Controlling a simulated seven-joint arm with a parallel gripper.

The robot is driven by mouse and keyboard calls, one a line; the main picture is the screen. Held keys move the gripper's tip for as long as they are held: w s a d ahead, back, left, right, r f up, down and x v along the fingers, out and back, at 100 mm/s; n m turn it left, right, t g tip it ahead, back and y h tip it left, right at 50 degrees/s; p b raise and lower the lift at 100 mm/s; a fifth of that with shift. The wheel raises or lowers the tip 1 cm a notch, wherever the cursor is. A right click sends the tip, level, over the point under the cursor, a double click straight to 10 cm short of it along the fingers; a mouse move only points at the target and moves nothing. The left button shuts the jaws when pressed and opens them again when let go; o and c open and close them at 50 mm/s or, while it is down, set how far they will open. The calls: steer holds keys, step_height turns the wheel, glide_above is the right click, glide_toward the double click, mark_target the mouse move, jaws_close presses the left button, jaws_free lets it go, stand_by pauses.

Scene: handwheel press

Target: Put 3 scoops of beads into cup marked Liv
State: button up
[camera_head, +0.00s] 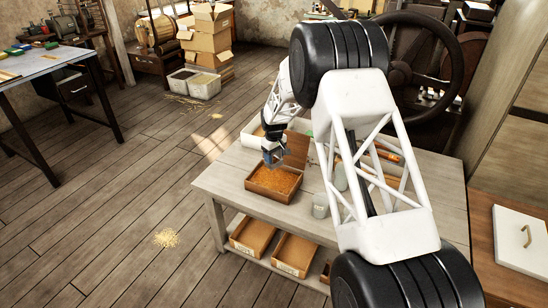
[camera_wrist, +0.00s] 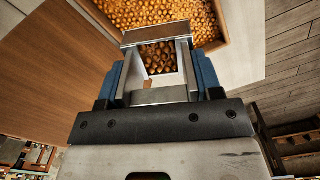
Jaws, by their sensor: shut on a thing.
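An open wooden box of orange beads (camera_head: 268,195) stands on the pale bench; the wrist view shows its wooden rim (camera_wrist: 219,22) and beads at the top. My gripper (camera_head: 273,152) is above the box's back edge, pointing down. In the wrist view my gripper (camera_wrist: 160,80) is shut on a metal scoop (camera_wrist: 160,96), its blue-sided fingers on either side. Beads show inside the scoop's square outline; I cannot tell whether they lie in it or show beyond it. Grey cups (camera_head: 320,206) stand right of the box; no name on them is readable.
The pale bench (camera_head: 223,182) has bare top left of the box. A brown panel (camera_head: 297,147) stands behind the box. Long orange-brown items (camera_head: 385,155) lie at the right, partly behind my arm. Wooden trays (camera_head: 296,252) sit on the lower shelf. A large handwheel (camera_head: 459,65) is behind.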

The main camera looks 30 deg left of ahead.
steer(key=shift+d, duration=0.1)
stand_by(0.3)
steer(key=shift+s+d+r, duration=0.1)
steer(key=shift+d+r, duration=0.1)
steer(key=shift+d, duration=0.3)
steer(key=s+d+r, duration=0.1)
steer(key=s+d, duration=0.3)
steer(key=d, duration=0.7)
steer(key=s+d+r, duration=0.1)
steer(key=s+d, duration=0.4)
steer(key=d, duration=0.5)
steer(key=shift+d, duration=0.4)
steer(key=shift+f, duration=0.15)
steer(key=shift+w+d+f+g+y, duration=0.3)
steer(key=shift+w+f+g+y, duration=0.3)
steer(key=shift+g, duration=0.65)
steer(key=shift+w+d+f+g+y, duration=0.25)
steer(key=shift+w+f+g+y, duration=0.4)
steer(key=shift+g, duration=0.65)
steer(key=shift+w+d+f+g+y, duration=0.35)
steer(key=shift+w+g, duration=0.4)
steer(key=shift+g, duration=0.5)
steer(key=shift+s+a, duration=0.1)
steer(key=shift+s, duration=0.05)
